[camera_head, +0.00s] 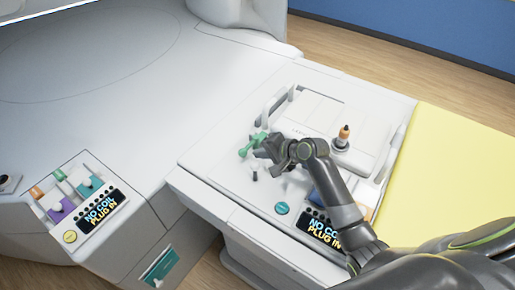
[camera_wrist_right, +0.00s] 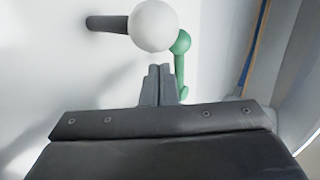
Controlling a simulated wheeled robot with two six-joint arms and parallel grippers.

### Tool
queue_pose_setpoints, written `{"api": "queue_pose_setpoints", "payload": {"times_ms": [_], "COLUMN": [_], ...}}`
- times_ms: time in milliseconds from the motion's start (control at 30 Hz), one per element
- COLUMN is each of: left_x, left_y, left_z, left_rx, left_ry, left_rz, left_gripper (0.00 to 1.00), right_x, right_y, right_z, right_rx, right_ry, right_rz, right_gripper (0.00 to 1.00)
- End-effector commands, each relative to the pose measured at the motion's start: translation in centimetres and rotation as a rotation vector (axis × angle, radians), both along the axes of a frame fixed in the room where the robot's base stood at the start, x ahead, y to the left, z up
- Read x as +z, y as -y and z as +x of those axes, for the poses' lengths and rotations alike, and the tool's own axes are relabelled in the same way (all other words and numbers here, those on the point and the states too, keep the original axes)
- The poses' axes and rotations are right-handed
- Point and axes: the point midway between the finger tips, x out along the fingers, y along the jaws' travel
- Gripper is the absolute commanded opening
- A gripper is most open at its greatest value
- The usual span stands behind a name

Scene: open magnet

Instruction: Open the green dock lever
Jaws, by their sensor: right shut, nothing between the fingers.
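The green dock lever (camera_head: 250,146) sticks up from the left part of the white table top. In the right wrist view the green lever (camera_wrist_right: 180,62) has a round knob and a thin bar running down just right of the fingers. My right gripper (camera_head: 264,148) is at the lever, its arm coming in from the lower right. In the wrist view its fingers (camera_wrist_right: 160,72) are together and empty, just left of the green bar. I cannot tell whether they touch it. My left gripper is not in view.
A white ball (camera_wrist_right: 152,26) on a dark stem (camera_wrist_right: 106,24) is close ahead of the fingers. An orange-tipped plug (camera_head: 343,136) stands on the white table top. A display panel (camera_head: 318,228) is at the front. A yellow surface (camera_head: 448,170) lies to the right.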

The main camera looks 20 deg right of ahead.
Motion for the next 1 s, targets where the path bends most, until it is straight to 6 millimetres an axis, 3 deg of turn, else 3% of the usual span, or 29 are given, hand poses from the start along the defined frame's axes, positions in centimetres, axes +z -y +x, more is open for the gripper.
{"api": "queue_pose_setpoints", "payload": {"times_ms": [200, 1000], "left_x": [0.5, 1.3], "left_y": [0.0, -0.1], "left_z": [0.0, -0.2], "left_rx": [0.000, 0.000], "left_ry": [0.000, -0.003], "left_rz": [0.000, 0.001], "left_gripper": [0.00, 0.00], "right_x": [0.2, 0.3], "right_y": [-0.8, -1.3], "right_z": [1.0, 1.2], "right_rx": [-0.001, -0.001], "right_ry": [-0.001, -0.003], "right_rz": [0.000, 0.001], "right_gripper": [0.00, 0.00]}}
